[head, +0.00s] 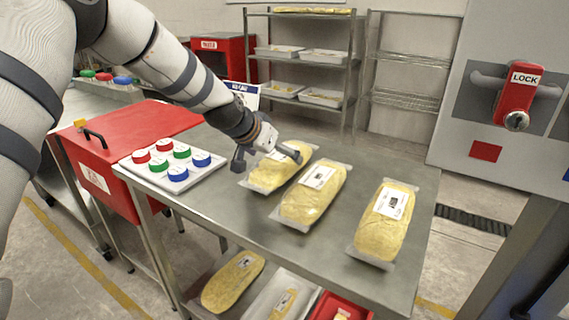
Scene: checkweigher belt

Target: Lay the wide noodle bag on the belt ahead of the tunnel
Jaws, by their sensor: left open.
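Three clear-wrapped bags of yellow noodles with white labels lie on a steel table (330,245): a left bag (268,178), a middle bag (304,207) and a right bag (388,235). I cannot tell for sure which is the wide noodle bag. My left gripper (264,157) is open at the far end of the left bag, with its fingers spread and partly covering it. I cannot tell whether they touch it. My right gripper is not in view. I cannot make out the belt or the tunnel.
A white tray with red, green and blue caps (158,181) sits on the table's left end, next to a red box (110,150). A lower shelf holds another bag (233,281) and trays. A grey cabinet with a red lock (517,98) stands at right. Wire racks stand behind.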

